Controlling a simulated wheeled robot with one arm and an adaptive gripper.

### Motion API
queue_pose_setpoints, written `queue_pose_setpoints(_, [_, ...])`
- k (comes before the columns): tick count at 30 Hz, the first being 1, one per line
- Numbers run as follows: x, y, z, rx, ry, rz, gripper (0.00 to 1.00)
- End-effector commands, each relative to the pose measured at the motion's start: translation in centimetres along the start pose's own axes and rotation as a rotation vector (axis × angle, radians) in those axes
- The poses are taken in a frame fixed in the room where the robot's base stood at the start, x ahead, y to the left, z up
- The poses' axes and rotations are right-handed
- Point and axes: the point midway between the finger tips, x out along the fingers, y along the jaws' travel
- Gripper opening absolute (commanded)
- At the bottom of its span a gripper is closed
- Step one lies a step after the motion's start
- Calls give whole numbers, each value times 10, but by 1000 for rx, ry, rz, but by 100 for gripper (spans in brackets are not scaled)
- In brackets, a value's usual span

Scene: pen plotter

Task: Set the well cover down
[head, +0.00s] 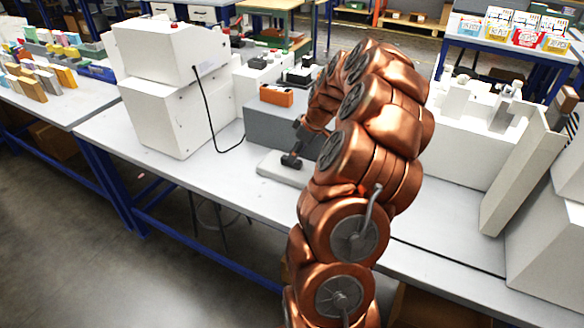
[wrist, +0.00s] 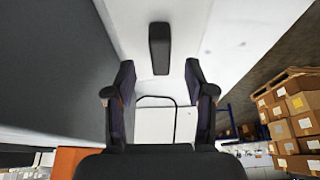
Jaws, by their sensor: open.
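The well cover (head: 270,163) looks like a flat light-grey slab with a dark handle on top, lying on the table in front of a grey block. In the wrist view, the dark handle (wrist: 159,48) stands on a pale surface, centred just beyond my fingertips. My gripper (wrist: 159,78) is open, one finger to either side of the handle's line, with a visible gap from it. In the head view, my gripper (head: 296,147) is small, just over the slab by the handle; my arm hides part of the slab's right side.
The grey block (head: 268,128) stands close behind the slab, with an orange box (head: 276,95) on top. White stacked boxes (head: 168,90) with a black cable (head: 215,135) stand to the left. The table (head: 225,182) is clear towards its front edge.

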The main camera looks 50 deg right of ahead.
Motion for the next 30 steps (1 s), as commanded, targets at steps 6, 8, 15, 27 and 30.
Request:
queue_pose_setpoints(6, [25,-2,-3,5,-3,-4,54])
queue_pose_setpoints(8, [32,0,-3,5,-2,-1,54])
queue_pose_setpoints(15, [43,0,-3,5,1,2,54])
queue_pose_setpoints(27, [43,0,-2,5,0,2,24])
queue_pose_setpoints(30, [43,0,-2,5,0,1,14])
